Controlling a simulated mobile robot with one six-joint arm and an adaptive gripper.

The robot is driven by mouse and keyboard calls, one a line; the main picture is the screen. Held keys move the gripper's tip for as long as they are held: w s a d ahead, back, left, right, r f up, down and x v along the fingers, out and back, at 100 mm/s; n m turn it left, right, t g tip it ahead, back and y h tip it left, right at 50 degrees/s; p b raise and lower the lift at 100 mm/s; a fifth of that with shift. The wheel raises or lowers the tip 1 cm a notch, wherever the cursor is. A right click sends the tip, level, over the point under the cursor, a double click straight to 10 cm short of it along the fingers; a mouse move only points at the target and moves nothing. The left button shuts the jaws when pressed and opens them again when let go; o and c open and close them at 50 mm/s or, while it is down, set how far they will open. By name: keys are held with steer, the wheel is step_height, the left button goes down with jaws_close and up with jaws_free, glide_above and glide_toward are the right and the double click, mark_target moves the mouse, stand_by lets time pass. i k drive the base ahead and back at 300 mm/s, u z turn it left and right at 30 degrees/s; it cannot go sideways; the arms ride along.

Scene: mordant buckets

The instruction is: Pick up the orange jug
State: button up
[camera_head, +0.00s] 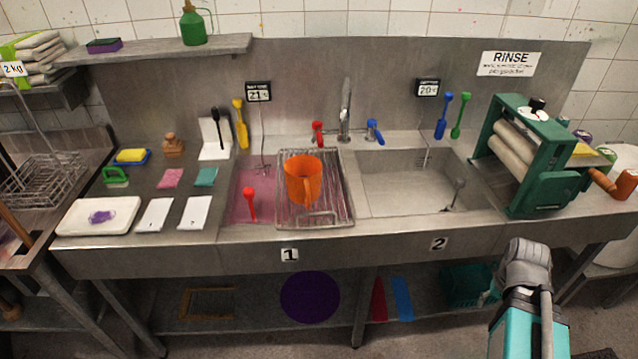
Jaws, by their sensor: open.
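The orange jug (300,182) stands upright on a wire rack (335,212) laid over the right part of sink 1. Its open mouth faces up, and its handle is on the side toward me, slightly right. Nothing is touching it from above. My arm shows at the lower right, well away from the jug, with a grey joint and a teal link. My gripper itself cannot be made out in this view.
Sink 1 holds pinkish liquid (262,178) and a red-handled tool (250,203). Red (318,133) and blue (374,131) taps and a tall spout (346,105) stand behind the rack. Sink 2 (405,185) is mostly clear. A green roller press (530,155) stands right.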

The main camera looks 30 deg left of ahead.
mark_target(303, 173)
steer(key=z, duration=1.5)
steer(key=k, duration=0.5)
steer(key=u, duration=2.05)
